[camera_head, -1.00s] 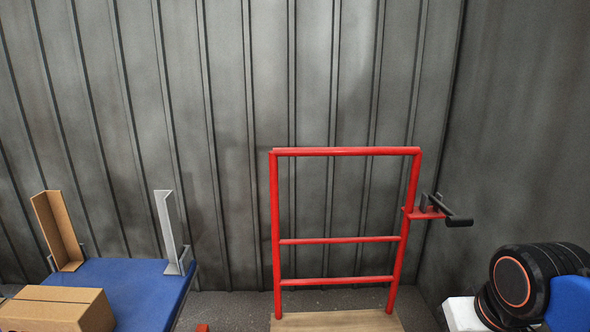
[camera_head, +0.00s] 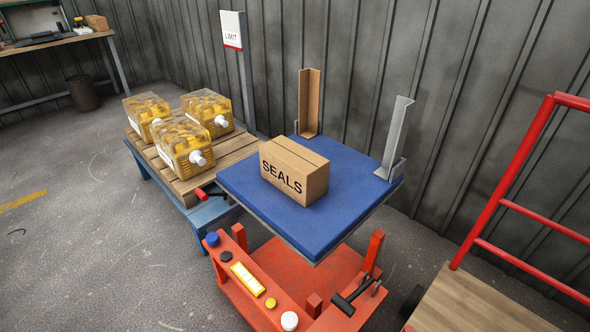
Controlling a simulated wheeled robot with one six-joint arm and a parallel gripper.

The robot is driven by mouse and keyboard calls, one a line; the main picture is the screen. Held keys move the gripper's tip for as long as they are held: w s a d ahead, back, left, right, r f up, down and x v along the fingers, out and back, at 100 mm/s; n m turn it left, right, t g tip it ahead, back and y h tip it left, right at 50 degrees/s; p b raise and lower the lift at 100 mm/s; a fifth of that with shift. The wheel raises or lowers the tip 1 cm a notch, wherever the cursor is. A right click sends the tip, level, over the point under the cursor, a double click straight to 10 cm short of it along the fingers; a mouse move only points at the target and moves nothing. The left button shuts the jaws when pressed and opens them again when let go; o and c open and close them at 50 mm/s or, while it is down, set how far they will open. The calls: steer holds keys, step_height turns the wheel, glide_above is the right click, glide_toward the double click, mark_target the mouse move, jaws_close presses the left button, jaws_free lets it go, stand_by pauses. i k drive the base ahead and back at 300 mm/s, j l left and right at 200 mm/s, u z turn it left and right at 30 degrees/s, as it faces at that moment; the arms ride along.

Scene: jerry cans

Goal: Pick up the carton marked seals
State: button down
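The carton marked SEALS (camera_head: 294,171) is a closed brown cardboard box with black lettering on the side facing me. It sits upright on the blue platform top (camera_head: 346,213), near the middle and towards the left edge. Nothing is touching it apart from the platform. My gripper is not in view.
A cardboard corner post (camera_head: 309,103) and a grey metal bracket (camera_head: 396,137) rise at the platform's back. A red base (camera_head: 300,273) lies below. Yellow jerry cans (camera_head: 179,148) stand on a low pallet bench at left. A red-railed cart (camera_head: 507,203) stands at right. Open floor lies at left.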

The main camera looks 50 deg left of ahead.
mark_target(301, 173)
steer(key=k+j+u, duration=0.15)
steer(key=u, duration=0.25)
steer(key=k+j+u, duration=0.5)
steer(key=u, duration=0.25)
steer(key=i+j+u, duration=0.2)
steer(key=j+u, duration=0.15)
steer(key=j, duration=0.1)
